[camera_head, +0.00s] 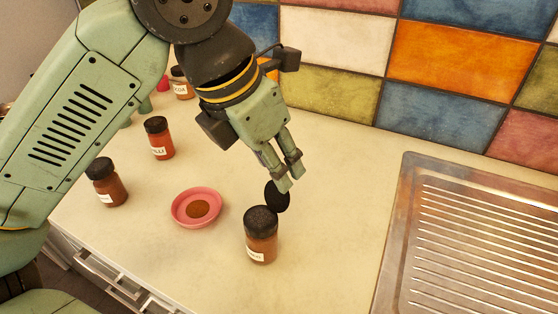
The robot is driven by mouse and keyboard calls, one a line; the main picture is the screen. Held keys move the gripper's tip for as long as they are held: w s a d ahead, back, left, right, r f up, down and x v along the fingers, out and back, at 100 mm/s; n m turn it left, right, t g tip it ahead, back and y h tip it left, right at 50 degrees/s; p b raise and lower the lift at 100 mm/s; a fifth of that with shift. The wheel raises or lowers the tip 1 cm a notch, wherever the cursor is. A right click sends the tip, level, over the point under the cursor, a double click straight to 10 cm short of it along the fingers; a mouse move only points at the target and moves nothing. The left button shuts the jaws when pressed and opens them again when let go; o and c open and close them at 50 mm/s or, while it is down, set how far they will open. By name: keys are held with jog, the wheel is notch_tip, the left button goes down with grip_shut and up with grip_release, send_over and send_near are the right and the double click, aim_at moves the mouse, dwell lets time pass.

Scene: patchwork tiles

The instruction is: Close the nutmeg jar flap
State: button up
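The jar (261,241) nearest my gripper has a brown body, a black lid and a white label too small to read surely; it seems to be the nutmeg jar. It stands upright on the counter. Its round black flap (277,198) is raised, standing up at the back right of the lid. My gripper (290,181) points down just above and behind the flap, its fingertips at the flap's upper edge. Whether they touch it I cannot tell. The two fingers are close together and look shut, with nothing visible between them.
A pink dish (181,221) with brown powder sits left of the jar. Other spice jars stand further left (107,185), behind (158,140) and at the back (181,86). A metal draining board (480,240) lies at the right. Tiled wall (445,55) runs behind; counter between jar and board is clear.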

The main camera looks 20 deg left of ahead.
aim_at(278, 192)
jog(key=shift+x, duration=1.25)
jog(key=shift+c, duration=0.5)
grip_shut()
